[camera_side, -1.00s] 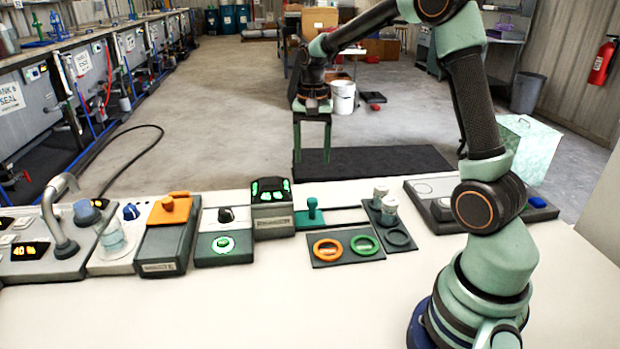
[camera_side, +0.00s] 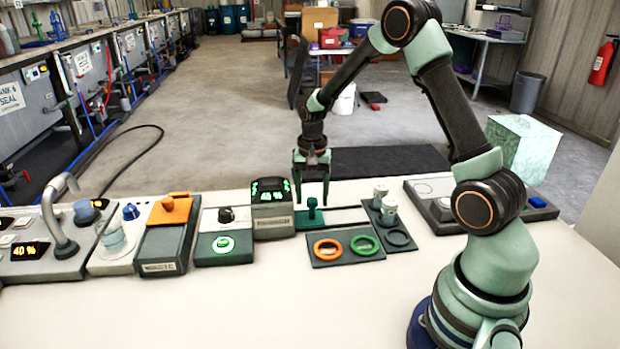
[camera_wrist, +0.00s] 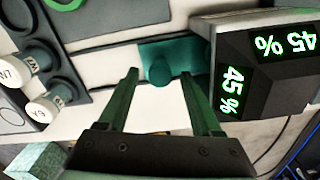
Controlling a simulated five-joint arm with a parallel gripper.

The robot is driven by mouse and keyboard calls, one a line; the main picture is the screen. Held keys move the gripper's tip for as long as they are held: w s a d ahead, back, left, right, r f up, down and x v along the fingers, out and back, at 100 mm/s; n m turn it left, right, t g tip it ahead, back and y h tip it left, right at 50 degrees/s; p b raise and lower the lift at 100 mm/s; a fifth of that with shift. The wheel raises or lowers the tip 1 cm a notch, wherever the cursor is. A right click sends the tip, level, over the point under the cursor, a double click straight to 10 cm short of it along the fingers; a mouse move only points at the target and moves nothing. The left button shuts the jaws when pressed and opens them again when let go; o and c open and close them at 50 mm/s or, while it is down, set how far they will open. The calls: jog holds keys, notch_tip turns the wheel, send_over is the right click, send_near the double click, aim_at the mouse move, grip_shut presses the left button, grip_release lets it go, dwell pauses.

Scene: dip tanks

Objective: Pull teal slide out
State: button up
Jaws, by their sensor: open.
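The teal slide (camera_side: 309,219) is a flat teal plate with an upright knob (camera_side: 312,207), set beside the dark display box on the white bench. In the wrist view the teal slide (camera_wrist: 181,53) lies just beyond my fingertips, with its rounded knob (camera_wrist: 160,72) between and ahead of them. My gripper (camera_side: 311,204) points down, open and empty, right at the slide's knob in the side view. In the wrist view my gripper (camera_wrist: 160,75) has its two green fingers spread apart. I cannot tell whether either finger touches the knob.
The display box (camera_side: 272,208) reading 45 % stands close left of the slide. A dark panel with an orange ring (camera_side: 327,249) and a green ring (camera_side: 364,245) lies in front. A rack with white-capped vials (camera_side: 389,205) is to the right. The front bench is clear.

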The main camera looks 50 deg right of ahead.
jog(key=shift+c, duration=0.3)
grip_shut()
dwell(1.1)
